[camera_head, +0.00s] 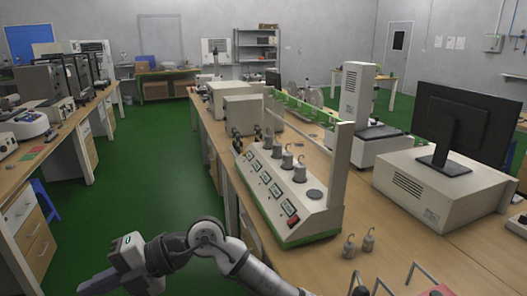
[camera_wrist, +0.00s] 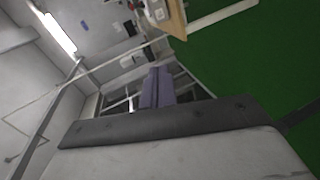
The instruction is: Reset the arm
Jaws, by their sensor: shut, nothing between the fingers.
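My arm (camera_head: 240,262) reaches in from the bottom of the head view, over the green aisle floor in front of the long bench. My gripper (camera_head: 88,287) points toward the lower left of that view, clear of the benches. In the wrist view my gripper (camera_wrist: 157,72) shows its two purplish-grey fingers side by side, shut with nothing between them. The wrist view is tilted and shows wall, ceiling light and green floor beyond the fingers.
The long bench (camera_head: 400,232) carries a test machine (camera_head: 277,203) with metal weights, close right of my arm. A monitor (camera_head: 465,118) stands on a beige unit behind it. A left bench (camera_head: 62,133) holds more instruments. The green aisle (camera_head: 150,165) between the benches is clear.

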